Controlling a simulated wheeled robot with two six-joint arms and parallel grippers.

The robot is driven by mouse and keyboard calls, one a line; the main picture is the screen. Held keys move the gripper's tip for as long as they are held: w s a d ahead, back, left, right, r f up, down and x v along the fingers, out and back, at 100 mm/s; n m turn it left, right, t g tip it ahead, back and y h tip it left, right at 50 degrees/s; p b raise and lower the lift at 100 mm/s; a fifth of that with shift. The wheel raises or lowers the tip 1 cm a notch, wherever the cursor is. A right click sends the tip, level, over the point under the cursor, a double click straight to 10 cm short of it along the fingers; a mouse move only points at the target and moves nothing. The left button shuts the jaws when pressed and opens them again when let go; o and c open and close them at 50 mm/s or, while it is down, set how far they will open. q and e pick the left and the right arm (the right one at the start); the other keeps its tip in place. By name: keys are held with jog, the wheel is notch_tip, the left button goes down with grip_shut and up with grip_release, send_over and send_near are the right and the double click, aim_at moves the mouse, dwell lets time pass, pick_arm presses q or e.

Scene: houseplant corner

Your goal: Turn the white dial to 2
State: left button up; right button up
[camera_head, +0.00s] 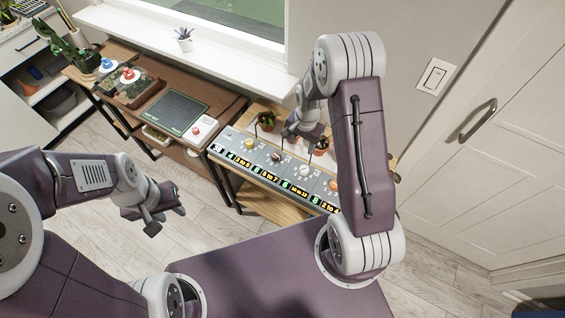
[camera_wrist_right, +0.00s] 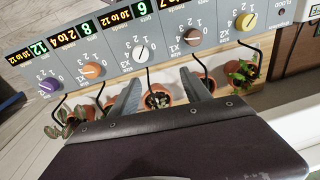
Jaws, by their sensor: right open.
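The white dial (camera_head: 303,171) sits on the long grey control panel (camera_head: 222,146), between a brown dial (camera_head: 276,158) and an orange dial (camera_head: 334,185). In the right wrist view the white dial (camera_wrist_right: 140,53) has small printed numbers around it; I cannot read its setting surely. My right gripper (camera_head: 308,140) is over the back side of the panel. In its wrist view the right gripper (camera_wrist_right: 163,86) is open and empty, its fingers pointing towards the panel near the white dial, apart from it. My left gripper (camera_head: 166,218) hangs empty over the floor at left, its fingers apart.
A yellow dial (camera_wrist_right: 245,21) and a purple dial (camera_wrist_right: 47,85) are also on the panel. Small potted plants (camera_wrist_right: 158,97) and black curved rods stand behind it. A tablet-like screen (camera_head: 176,110) and planter boxes (camera_head: 130,88) are on the table to the left.

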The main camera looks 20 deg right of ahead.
aim_at(304, 169)
jog(key=shift+g, duration=0.7)
jog(key=s+f+p, duration=0.1)
jog(key=f, duration=0.2)
jog(key=s+f, duration=0.1)
jog(key=f, duration=0.3)
jog(key=s+f+p, duration=0.1)
jog(key=f, duration=0.3)
jog(key=shift+d+p, duration=0.3)
jog(key=shift+d, duration=0.05)
jog(key=shift+f, duration=0.3)
pick_arm(q)
jog(key=r, duration=0.4)
jog(key=shift+s+a, duration=0.2)
jog(key=shift+a, duration=0.05)
pick_arm(e)
jog(key=shift+c, duration=0.4)
grip_shut()
